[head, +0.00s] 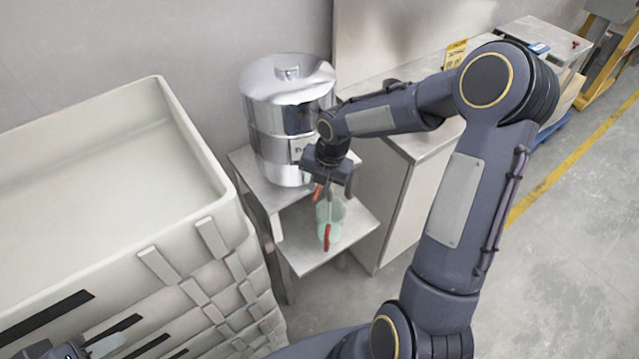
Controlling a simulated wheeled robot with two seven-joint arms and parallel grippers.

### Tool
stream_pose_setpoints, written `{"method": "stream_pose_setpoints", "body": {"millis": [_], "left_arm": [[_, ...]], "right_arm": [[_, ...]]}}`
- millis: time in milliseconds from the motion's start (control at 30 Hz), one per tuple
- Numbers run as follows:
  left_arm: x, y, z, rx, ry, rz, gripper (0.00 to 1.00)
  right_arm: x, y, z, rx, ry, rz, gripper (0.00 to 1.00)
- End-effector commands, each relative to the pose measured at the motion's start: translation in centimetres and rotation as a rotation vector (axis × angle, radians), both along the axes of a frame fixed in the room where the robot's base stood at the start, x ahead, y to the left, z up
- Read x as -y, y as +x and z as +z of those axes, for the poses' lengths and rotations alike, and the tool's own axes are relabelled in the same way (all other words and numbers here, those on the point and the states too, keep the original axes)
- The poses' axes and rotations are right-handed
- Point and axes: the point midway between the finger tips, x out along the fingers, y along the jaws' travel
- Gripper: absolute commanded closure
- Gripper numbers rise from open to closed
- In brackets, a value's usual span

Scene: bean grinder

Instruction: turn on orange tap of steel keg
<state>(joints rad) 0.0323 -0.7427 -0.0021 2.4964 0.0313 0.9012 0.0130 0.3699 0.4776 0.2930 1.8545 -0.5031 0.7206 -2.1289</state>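The steel keg (288,110) is a shiny cylinder with a lid, standing on the upper shelf of a small metal stand. Its orange tap (317,192) shows low at the keg's front right, partly hidden by my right gripper. My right gripper (338,196) points down beside the tap, with its two fingers apart; whether it touches the tap I cannot tell. A clear greenish jug (330,218) with a red handle (327,237) stands below it on the lower shelf. My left gripper (130,335) is at the bottom left edge, fingers apart, partly cut off.
A stack of large pale crates (100,110) fills the left side. The metal stand (330,252) sits between the crates and a grey cabinet (393,205). A wall is behind the keg. Open floor (560,260) with a yellow line lies to the right.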

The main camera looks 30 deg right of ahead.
Motion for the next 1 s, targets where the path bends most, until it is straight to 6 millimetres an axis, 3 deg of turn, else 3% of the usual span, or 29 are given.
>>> {"method": "stream_pose_setpoints", "body": {"millis": [100, 433, 800, 1000], "left_arm": [[0.0, 0.0, 0.0, 0.0, 0.0, 0.0, 0.64], [0.0, 0.0, 0.0, 0.0, 0.0, 0.0, 0.64], [0.0, 0.0, 0.1, 0.0, 0.0, 0.0, 0.64], [0.0, 0.0, 0.1, 0.0, 0.0, 0.0, 0.64]], "right_arm": [[0.0, 0.0, 0.0, 0.0, 0.0, 0.0, 0.66], [0.1, 0.0, 0.4, 0.001, -0.001, -0.001, 0.66], [0.9, -0.8, 6.1, 0.004, -0.001, -0.003, 0.66], [1.1, -1.1, 7.6, 0.0, 0.0, 0.0, 0.66]]}}
